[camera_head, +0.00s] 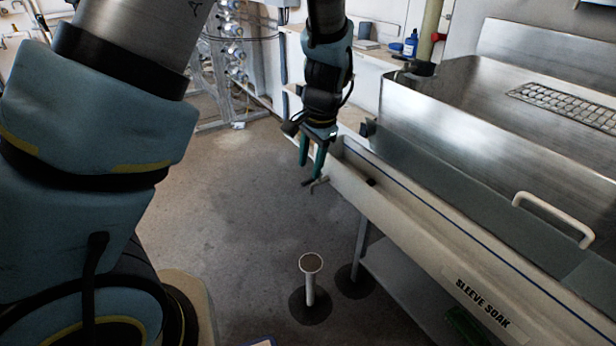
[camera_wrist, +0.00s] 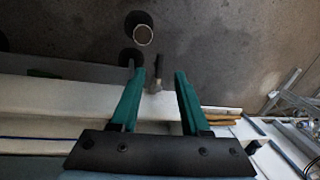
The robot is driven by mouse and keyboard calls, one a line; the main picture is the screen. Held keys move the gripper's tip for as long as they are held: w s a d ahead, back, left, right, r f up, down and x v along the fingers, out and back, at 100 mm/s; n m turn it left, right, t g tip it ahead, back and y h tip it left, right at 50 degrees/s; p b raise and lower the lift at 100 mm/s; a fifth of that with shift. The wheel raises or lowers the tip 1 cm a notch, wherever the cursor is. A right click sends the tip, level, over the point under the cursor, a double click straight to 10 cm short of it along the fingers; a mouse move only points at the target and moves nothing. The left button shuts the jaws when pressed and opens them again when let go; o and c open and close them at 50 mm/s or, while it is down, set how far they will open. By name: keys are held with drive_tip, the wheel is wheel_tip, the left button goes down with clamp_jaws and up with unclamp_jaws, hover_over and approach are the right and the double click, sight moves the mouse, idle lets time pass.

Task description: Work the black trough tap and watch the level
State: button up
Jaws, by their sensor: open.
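The long pale trough (camera_head: 425,235) labelled "SLEEVE SOAK" runs along the front of a steel sink, with a blue line along its side. Its liquid level cannot be made out. A small tap (camera_head: 316,183) with a dark handle sticks out at the trough's far end; in the wrist view the tap (camera_wrist: 157,72) shows between the fingertips. My gripper (camera_head: 311,168) is open, its teal fingers pointing down just above the tap. In the wrist view the fingers of my gripper (camera_wrist: 156,74) stand apart, one on each side of the tap, with no contact visible.
A white standpipe with a round top (camera_head: 311,264) rises from the floor below the trough. The steel sink (camera_head: 440,110) stands behind, with a white handle (camera_head: 552,218) at the right. A blue bottle (camera_head: 411,43) is on the back counter.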

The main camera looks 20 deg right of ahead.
sight(307, 181)
drive_tip(key=shift+w+a+f, duration=0.1)
drive_tip(key=shift+w+f, duration=0.1)
drive_tip(key=shift+f, duration=0.85)
drive_tip(key=shift+w+a+f, duration=0.1)
drive_tip(key=shift+w+f, duration=0.1)
drive_tip(key=shift+f, duration=0.8)
drive_tip(key=shift+c, duration=0.2)
clamp_jaws()
